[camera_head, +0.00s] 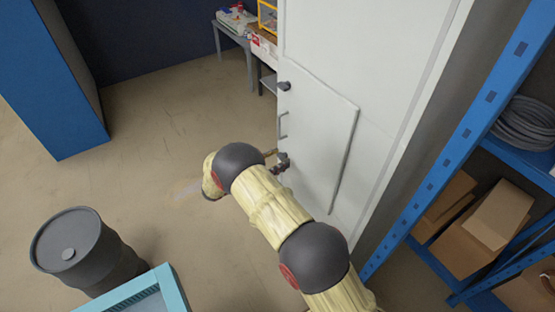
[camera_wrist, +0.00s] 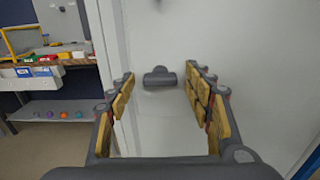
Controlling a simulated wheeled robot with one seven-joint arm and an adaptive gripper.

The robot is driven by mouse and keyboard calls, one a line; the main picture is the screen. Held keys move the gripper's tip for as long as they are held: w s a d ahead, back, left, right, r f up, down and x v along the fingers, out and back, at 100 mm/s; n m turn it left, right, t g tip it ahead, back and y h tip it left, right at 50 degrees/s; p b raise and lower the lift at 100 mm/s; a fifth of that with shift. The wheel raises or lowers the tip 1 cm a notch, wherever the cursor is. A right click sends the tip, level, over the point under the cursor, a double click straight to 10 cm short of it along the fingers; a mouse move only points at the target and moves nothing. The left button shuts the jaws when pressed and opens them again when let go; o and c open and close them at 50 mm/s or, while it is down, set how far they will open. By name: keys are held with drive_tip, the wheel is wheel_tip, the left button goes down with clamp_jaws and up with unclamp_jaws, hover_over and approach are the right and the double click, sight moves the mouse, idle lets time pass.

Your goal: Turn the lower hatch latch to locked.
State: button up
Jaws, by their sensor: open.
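The hatch (camera_head: 320,140) is a pale panel on the tall white cabinet front in the head view. Its lower latch (camera_head: 284,158) is a small dark knob at the hatch's left edge, partly hidden by my gripper (camera_head: 277,163). In the wrist view the latch (camera_wrist: 160,77) is a dark grey bar lying about level on the white surface. My gripper (camera_wrist: 160,92) is open, with yellow-padded fingers left and right of the latch in the picture. Nothing is held. The latch appears ahead of the fingers; I cannot tell whether they touch it.
An upper latch (camera_head: 284,86) and a grey pull handle (camera_head: 283,125) sit above on the hatch's left edge. A blue shelf rack (camera_head: 485,95) stands close on the right. A dark drum (camera_head: 80,250) stands at lower left. The floor left of the cabinet is clear.

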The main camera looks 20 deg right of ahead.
drive_tip(key=v, duration=1.2)
